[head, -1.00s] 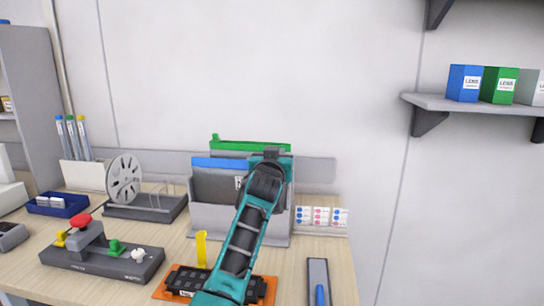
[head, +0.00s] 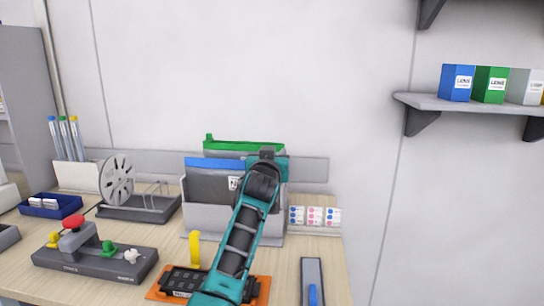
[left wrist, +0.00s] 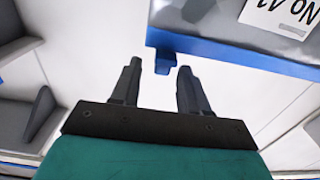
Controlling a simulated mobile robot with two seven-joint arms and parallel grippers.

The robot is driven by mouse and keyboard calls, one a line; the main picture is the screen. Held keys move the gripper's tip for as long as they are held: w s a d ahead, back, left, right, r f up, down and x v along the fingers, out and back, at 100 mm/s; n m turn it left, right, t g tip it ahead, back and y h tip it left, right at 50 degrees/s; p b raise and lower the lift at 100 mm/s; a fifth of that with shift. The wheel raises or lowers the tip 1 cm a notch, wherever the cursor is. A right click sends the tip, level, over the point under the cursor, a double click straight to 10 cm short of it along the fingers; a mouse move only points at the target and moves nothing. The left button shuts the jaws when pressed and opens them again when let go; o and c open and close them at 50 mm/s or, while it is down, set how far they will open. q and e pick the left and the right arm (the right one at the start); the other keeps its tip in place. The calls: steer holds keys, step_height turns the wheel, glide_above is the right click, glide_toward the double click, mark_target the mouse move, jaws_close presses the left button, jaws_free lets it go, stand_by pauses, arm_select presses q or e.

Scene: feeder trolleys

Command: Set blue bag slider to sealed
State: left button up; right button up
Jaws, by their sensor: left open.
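The blue bag (head: 207,180) is a grey pouch with a blue top strip. It stands in a light grey holder (head: 208,220) on the bench. In the left wrist view its blue strip (left wrist: 240,52) runs across the upper right, with a small blue slider tab (left wrist: 165,64) at its left end. My left gripper (left wrist: 157,70) is open, its fingers on either side of the tab, apart from it as far as I can tell. In the head view my left gripper (head: 267,160) is at the right end of the blue bag and hides the slider. My right gripper is not in view.
A green-topped bag (head: 240,146) stands behind the blue one. A grey reel stand (head: 138,208), a control box with a red knob (head: 95,260) and an orange tray (head: 262,292) are on the bench. A shelf (head: 470,103) with boxes is at right.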

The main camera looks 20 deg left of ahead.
arm_select(q)
steer(key=v, duration=1.3)
steer(key=shift+a, duration=0.1)
stand_by(0.3)
